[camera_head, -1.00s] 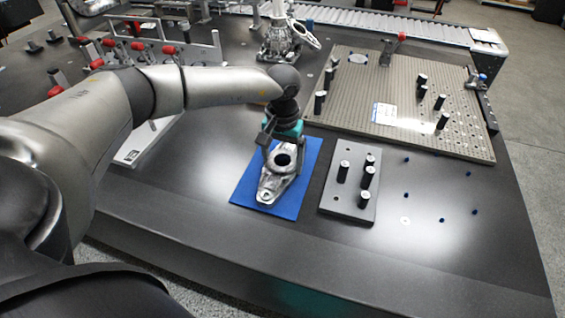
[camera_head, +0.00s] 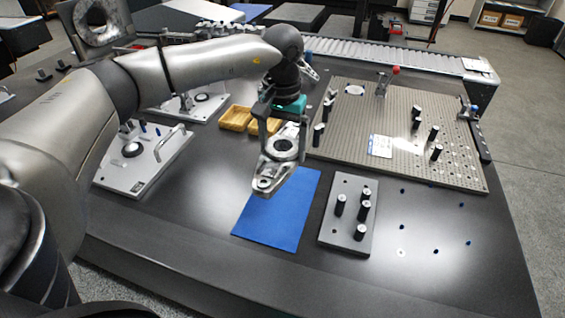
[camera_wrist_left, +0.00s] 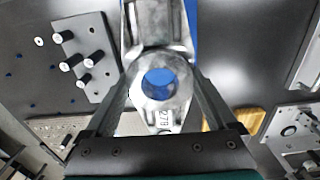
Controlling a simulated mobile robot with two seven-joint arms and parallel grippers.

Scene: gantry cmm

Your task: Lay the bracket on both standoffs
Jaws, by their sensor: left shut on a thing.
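The bracket (camera_head: 267,182) is a silver metal casting with a round hole. It hangs in the air above the far part of the blue mat (camera_head: 283,222). My left gripper (camera_head: 281,143) is shut on it around its round boss. In the left wrist view the bracket (camera_wrist_left: 160,28) lies between the two fingers (camera_wrist_left: 160,88), and blue shows through its hole. Black standoffs with light tops stand on a small grey plate (camera_head: 341,239), right of the mat. More such standoffs (camera_head: 434,133) stand on the large perforated plate (camera_head: 345,140). My right gripper is not in view.
Wooden trays (camera_head: 235,118) and a light fixture plate with a handle (camera_head: 140,170) are left of the bracket. Small blue pegs dot the table at right. The table's front strip is clear.

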